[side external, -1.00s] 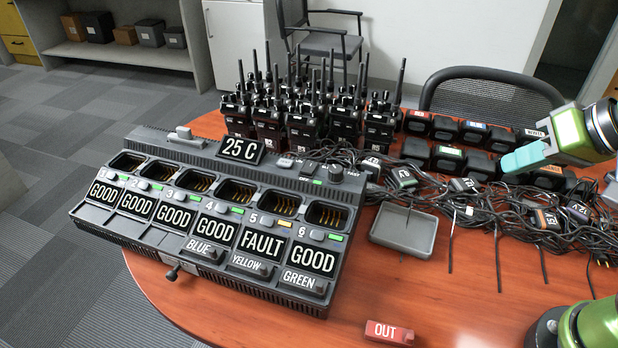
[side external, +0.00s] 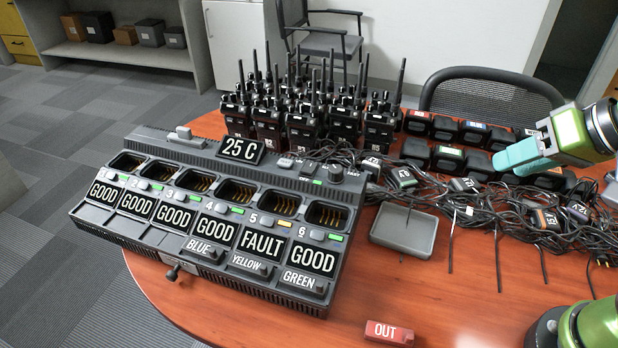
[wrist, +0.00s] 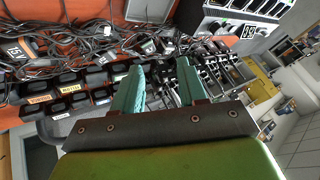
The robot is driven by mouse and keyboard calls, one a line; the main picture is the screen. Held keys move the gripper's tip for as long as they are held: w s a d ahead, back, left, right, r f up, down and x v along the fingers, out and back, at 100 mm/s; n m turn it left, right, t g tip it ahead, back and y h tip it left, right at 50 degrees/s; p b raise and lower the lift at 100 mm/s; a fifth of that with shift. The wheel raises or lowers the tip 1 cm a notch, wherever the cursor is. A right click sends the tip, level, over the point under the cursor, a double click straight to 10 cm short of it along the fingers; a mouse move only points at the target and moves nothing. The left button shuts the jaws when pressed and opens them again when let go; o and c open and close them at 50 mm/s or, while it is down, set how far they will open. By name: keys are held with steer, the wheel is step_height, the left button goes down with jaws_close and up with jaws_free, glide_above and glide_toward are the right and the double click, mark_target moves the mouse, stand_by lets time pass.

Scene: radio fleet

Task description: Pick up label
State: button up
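A red label reading OUT (side external: 389,333) lies on the wooden table near the front edge in the side view. It does not show in the wrist view. My gripper (side external: 503,163) is high at the right, above the tangled cables and in front of the black battery blocks, well apart from the label. In the wrist view its two teal fingers (wrist: 161,82) stand apart with nothing held between them.
A six-slot charger (side external: 215,215) with GOOD and FAULT signs fills the left of the table. A small grey tray (side external: 404,232) lies behind the label. Radios (side external: 305,125) stand upright at the back, and cables (side external: 480,205) spread right. Table around the label is clear.

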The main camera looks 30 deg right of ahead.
steer(key=n+g+h, duration=0.2)
steer(key=n+g, duration=0.5)
steer(key=n, duration=0.5)
glide_above(262, 261)
steer(key=s, duration=0.1)
step_height(262, 261, down, 4)
steer(key=shift+r+n, duration=0.5)
steer(key=shift+r, duration=0.5)
steer(key=f, duration=1.6)
steer(key=shift+s+a+f, duration=0.1)
steer(key=shift+s+f, duration=0.1)
steer(key=shift+s, duration=0.05)
jaws_close()
